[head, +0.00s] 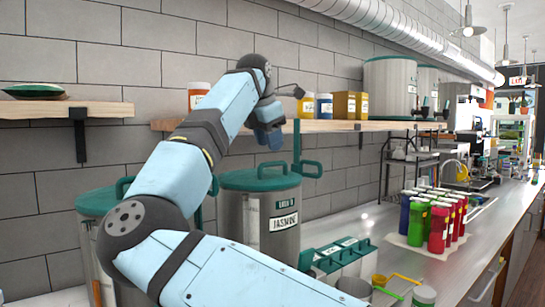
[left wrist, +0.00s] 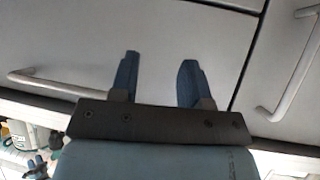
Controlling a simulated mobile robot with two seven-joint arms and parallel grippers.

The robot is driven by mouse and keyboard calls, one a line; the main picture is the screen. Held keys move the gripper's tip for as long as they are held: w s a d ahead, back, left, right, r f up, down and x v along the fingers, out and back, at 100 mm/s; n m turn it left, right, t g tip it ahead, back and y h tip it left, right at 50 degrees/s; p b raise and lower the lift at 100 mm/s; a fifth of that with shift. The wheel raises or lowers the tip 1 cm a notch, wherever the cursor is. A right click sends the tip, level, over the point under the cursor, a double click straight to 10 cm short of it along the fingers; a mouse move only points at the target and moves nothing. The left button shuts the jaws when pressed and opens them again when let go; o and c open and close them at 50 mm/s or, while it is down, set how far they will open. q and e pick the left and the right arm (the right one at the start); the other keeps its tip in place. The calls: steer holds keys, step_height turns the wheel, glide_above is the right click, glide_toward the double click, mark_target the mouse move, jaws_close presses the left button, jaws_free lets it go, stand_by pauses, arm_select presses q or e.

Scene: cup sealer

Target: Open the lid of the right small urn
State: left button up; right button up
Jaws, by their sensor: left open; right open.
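The right small urn (head: 256,219) is a grey cylinder with a label reading JASMINE, standing on the counter. Its green lid (head: 255,179) lies flat on top, with a green loop handle. My right gripper (head: 268,138) points down above the lid, apart from it; its blue fingers are small here, and it is open and empty. My right arm hides part of the left urn (head: 92,203), which also has a green lid. My left gripper (left wrist: 158,62) shows only in the left wrist view, open and empty before grey drawer fronts.
A wooden shelf (head: 330,126) with jars and a large urn (head: 389,88) runs behind and above. A green-lidded container box (head: 336,256) sits in front. Drawer handles (left wrist: 45,85) lie near my left gripper.

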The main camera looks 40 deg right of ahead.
mark_target(259, 168)
steer(key=x, duration=0.5)
jaws_close()
